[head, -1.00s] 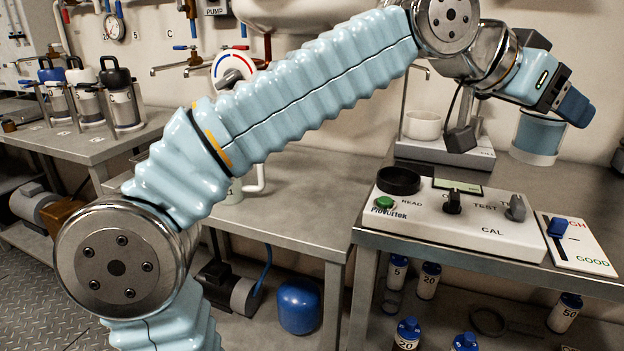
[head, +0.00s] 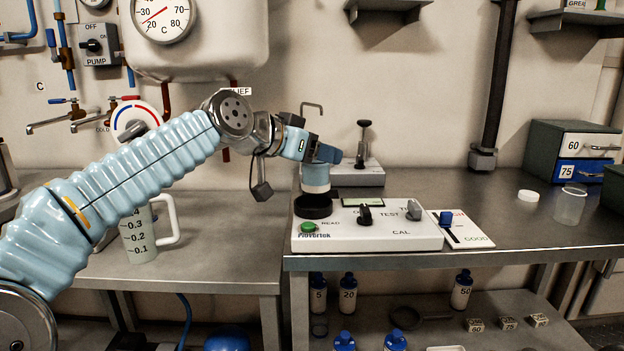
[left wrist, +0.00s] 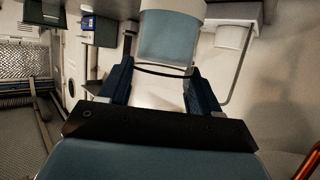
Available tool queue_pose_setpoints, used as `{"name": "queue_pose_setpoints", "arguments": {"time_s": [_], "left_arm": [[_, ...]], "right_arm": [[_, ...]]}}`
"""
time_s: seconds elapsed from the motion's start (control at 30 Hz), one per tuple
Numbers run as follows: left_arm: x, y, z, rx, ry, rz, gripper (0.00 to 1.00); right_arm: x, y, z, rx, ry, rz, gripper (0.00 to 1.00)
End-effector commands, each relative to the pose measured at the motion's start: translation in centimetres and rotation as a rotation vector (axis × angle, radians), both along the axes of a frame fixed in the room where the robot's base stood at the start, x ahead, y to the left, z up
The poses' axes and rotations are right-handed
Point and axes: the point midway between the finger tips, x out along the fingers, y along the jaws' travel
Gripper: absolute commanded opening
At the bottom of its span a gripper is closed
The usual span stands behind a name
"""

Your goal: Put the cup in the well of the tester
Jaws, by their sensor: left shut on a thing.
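My left gripper (head: 324,154) is shut on a cup (head: 316,184), which hangs upright with a blue-grey upper part and a whitish bottom. The cup also shows between the dark blue fingers in the left wrist view (left wrist: 170,42). The tester (head: 370,235) is a white box with a green button, knobs and a small display. Its well, a black ring (head: 313,208), is at the back left corner. The cup's bottom shows just over the ring's far rim; I cannot tell whether they touch. My right gripper is not in view.
A card with a blue slider (head: 466,230) lies right of the tester. A grey stand (head: 360,175) is behind it. A clear beaker (head: 570,204) and a white lid (head: 528,196) stand on the right. A measuring jug (head: 140,240) is on the left bench. The bench's middle right is clear.

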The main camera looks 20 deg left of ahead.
Motion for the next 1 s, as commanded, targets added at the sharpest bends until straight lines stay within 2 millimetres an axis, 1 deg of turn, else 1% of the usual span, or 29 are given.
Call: {"name": "queue_pose_setpoints", "arguments": {"time_s": [0.03,0.17,0.23,0.4,0.67,0.8,0.83,0.97,1.0], "left_arm": [[0.3,0.2,-0.5,-0.002,0.0,0.001,0.29],[0.7,0.5,-1.1,-0.001,0.001,-0.001,0.29],[1.1,0.9,-1.8,-0.001,0.002,0.001,0.29],[1.1,0.9,-4.6,-0.001,0.001,-0.001,0.29],[1.1,0.8,-4.6,-0.001,-0.001,-0.001,0.29],[1.1,0.8,-5.1,-0.001,-0.001,-0.001,0.29],[1.1,0.8,-5.0,-0.001,0.0,-0.002,0.67],[1.1,0.8,-5.0,-0.001,0.0,-0.002,0.87],[1.1,0.8,-5.0,-0.001,0.0,-0.002,0.88]], "right_arm": [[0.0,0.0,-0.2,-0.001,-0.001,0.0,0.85],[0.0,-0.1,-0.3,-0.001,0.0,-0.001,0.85],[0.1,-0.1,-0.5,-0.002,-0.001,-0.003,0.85],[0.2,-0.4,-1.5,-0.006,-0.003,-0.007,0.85],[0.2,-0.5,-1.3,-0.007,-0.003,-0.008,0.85],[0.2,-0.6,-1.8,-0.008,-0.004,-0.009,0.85],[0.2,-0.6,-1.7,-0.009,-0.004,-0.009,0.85],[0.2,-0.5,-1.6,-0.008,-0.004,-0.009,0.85],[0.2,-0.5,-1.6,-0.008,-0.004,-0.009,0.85]]}}
